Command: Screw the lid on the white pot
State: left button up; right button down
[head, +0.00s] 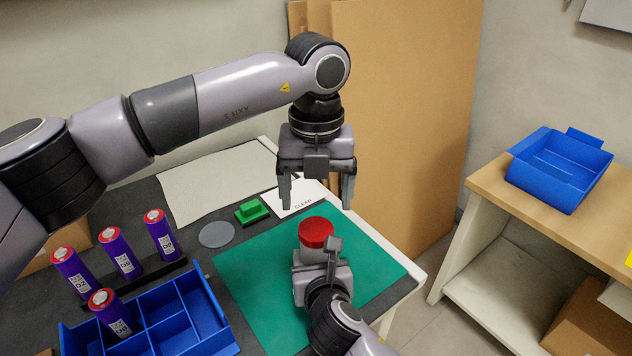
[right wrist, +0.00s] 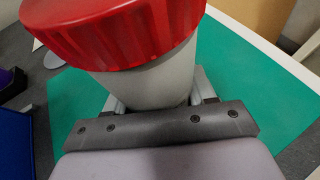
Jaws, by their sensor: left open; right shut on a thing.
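The white pot (head: 312,257) stands on the green mat with the red lid (head: 317,232) on top of it. In the right wrist view the pot's pale body (right wrist: 148,88) is between my right gripper's fingers, and the red ribbed lid (right wrist: 115,30) covers its top, looking slightly tilted. I cannot tell whether the lid's thread is engaged. My right gripper (head: 318,262) is shut on the pot from the near side. My left gripper (head: 317,200) is open and empty, pointing down above the lid and apart from it.
The green mat (head: 255,290) lies on the dark table. A blue compartment tray (head: 190,345), purple cylinders (head: 122,255), a grey disc (head: 216,235) and a green block (head: 252,211) are to the left. A blue bin (head: 560,170) sits on a wooden shelf at right.

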aim_at(316, 228)
pick_arm(q)
jog(key=n, duration=0.2)
jog(key=r+n, duration=0.1)
jog(key=n, duration=0.4)
jog(key=shift+r, duration=0.4)
jog(key=shift+f, duration=4)
jog(key=c, duration=1.1)
